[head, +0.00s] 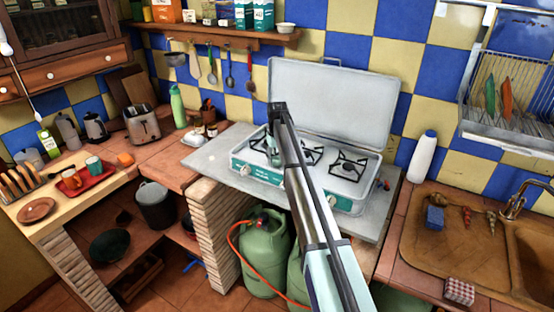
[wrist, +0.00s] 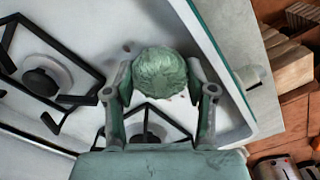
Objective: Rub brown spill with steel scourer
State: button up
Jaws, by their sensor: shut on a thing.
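The steel scourer (wrist: 160,76) is a round, rough, greenish-grey pad in the wrist view. It sits between the two fingers of my gripper (wrist: 158,66), which is shut on it. The scourer is over the pale top of the camping stove (wrist: 90,15), close to a burner; I cannot tell whether it touches the surface. Small brown specks (wrist: 127,47) show beside the scourer, and any more of the brown spill is hidden under it. In the head view my gripper (head: 271,150) is over the left part of the stove, and the scourer cannot be made out.
Black burner grates (wrist: 45,75) stand up around the scourer. The stove's open lid (head: 335,100) rises behind. Green gas bottles (head: 262,255) stand below. A sink (head: 530,250) is at the right, a toaster (head: 142,124) at the left.

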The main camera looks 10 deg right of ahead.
jog(key=shift+f, duration=0.55)
jog(key=shift+w+d+r, duration=0.1)
jog(key=shift+w+d, duration=0.5)
jog(key=shift+w, duration=0.2)
jog(key=shift+w+d+r, duration=0.1)
jog(key=shift+w+d, duration=0.5)
jog(key=shift+w, duration=0.15)
jog(key=shift+w+a+f, duration=0.1)
jog(key=shift+w+a, duration=0.25)
jog(key=shift+w, duration=0.2)
jog(key=shift+a, duration=0.15)
jog(key=shift+s+a+f, duration=0.1)
jog(key=shift+s+a, duration=1.25)
jog(key=shift+s, duration=0.25)
jog(key=shift+w+a, duration=0.55)
jog(key=shift+a, duration=0.05)
jog(key=shift+w+d+p, duration=0.3)
jog(key=shift+w+d, duration=0.75)
jog(key=shift+w, duration=0.3)
jog(key=shift+w+d, duration=0.2)
jog(key=shift+w, duration=0.05)
